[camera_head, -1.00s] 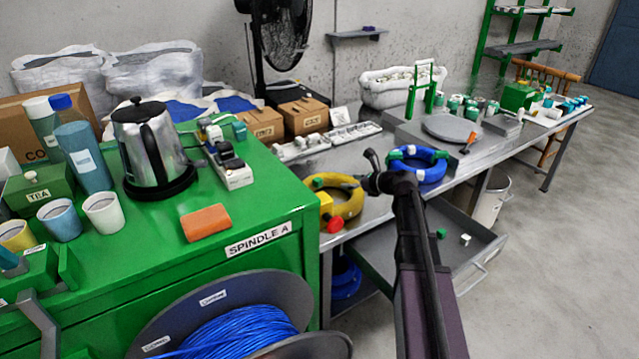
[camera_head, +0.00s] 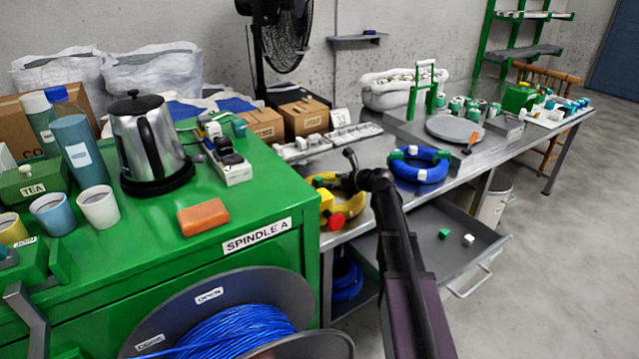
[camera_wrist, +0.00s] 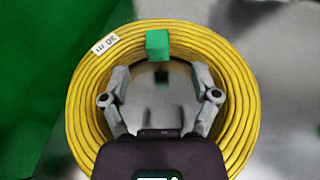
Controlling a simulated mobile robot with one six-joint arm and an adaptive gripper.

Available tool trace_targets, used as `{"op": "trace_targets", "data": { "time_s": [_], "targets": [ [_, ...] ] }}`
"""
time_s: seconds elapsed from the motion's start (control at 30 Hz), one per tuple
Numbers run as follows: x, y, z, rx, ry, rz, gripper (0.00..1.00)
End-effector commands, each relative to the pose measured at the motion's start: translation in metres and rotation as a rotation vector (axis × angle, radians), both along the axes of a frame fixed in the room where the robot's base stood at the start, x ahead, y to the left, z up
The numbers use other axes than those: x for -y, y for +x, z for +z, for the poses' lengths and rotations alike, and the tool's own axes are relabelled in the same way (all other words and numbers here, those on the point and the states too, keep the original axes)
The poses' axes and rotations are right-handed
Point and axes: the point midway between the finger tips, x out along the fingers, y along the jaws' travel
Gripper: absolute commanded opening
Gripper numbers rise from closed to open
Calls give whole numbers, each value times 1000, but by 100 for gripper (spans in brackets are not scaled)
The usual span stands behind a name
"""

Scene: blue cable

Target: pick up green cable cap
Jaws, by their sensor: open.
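A green cable cap (camera_wrist: 157,45) shows in the wrist view as a small block at the far rim of the yellow cable coil (camera_wrist: 84,110). My gripper (camera_wrist: 160,76) is open above the coil, its fingers spread over the coil's centre, with the cap a little beyond the fingertips and between them. Nothing is between the fingers. In the head view my arm end covers part of the yellow coil (camera_head: 352,207), and I cannot make out this green cap there. Another small green block (camera_head: 445,234) lies in the open drawer.
A red cap (camera_head: 336,221) sits on the yellow coil's front. A blue coil (camera_head: 420,174) with caps lies to the right on the bench. The open drawer (camera_head: 425,262) also holds a white block (camera_head: 468,239). The green cabinet (camera_head: 270,203) stands at left.

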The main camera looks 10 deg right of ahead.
Motion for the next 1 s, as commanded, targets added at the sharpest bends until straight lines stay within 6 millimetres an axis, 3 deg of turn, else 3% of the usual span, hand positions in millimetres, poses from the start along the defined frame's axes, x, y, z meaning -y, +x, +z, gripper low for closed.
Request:
{"op": "trace_targets", "data": {
  "time_s": [0.23, 0.6, 1.0],
  "targets": [
    [-5, 6, -5, 1, -1, 0, 79],
    [-28, 32, -21, -1, -1, -1, 79],
    [-31, 34, -21, 0, 0, -2, 79]
  ]
}}
